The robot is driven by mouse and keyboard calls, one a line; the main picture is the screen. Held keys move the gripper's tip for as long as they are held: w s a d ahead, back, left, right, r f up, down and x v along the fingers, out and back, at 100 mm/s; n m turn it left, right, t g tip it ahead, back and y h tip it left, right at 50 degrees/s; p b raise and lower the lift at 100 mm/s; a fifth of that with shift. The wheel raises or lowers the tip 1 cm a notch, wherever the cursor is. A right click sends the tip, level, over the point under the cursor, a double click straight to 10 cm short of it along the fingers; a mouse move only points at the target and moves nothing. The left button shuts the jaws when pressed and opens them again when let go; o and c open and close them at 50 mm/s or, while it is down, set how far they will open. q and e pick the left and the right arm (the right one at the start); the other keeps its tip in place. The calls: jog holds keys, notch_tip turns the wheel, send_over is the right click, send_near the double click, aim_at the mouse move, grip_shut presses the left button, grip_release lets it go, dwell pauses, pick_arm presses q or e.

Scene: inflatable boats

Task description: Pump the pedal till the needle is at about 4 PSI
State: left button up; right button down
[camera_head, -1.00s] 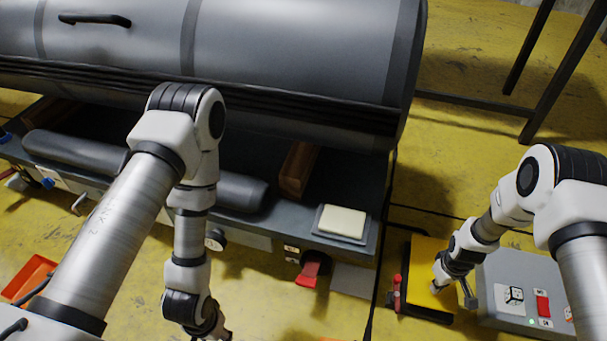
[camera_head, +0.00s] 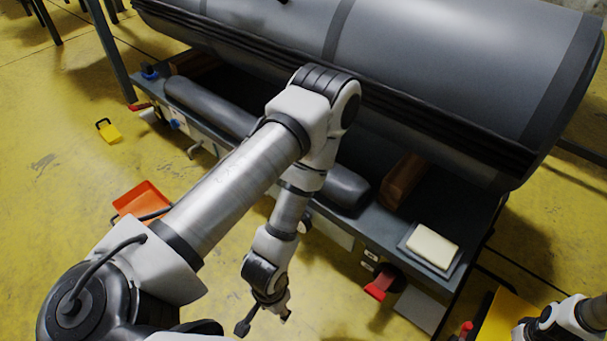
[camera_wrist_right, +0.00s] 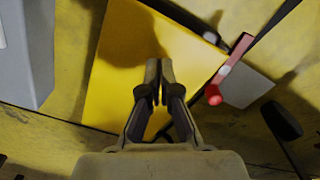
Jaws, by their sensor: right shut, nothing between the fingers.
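The yellow pedal plate (camera_head: 510,318) shows at the bottom right of the head view, cut off by the frame. It fills the middle of the right wrist view (camera_wrist_right: 130,60). My right gripper (camera_wrist_right: 158,72) is shut and empty, its fingertips over the plate; I cannot tell if they touch it. In the head view, only part of the right wrist shows at the corner. My left gripper (camera_head: 264,318) is open and empty above the floor, in front of the bench.
A large grey inflatable tube (camera_head: 420,70) lies over the bench, with a cream block (camera_head: 433,246) at its right. A red lever (camera_wrist_right: 236,60) stands beside the pedal. A grey box edge (camera_wrist_right: 28,60) is on its other side. An orange tray (camera_head: 143,197) lies on the floor.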

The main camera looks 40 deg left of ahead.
jog(key=shift+f+b, duration=1.25)
jog(key=shift+f, duration=0.75)
notch_tip(320, 180, up, 5)
jog(key=p, duration=0.4)
jog(key=shift+f, duration=0.15)
jog(key=shift+f, duration=0.3)
jog(key=shift+f+b, duration=1.6)
jog(key=shift+f, duration=0.5)
jog(key=shift+r, duration=0.1)
notch_tip(320, 180, up, 5)
jog(key=p, duration=0.4)
jog(key=shift+f, duration=0.2)
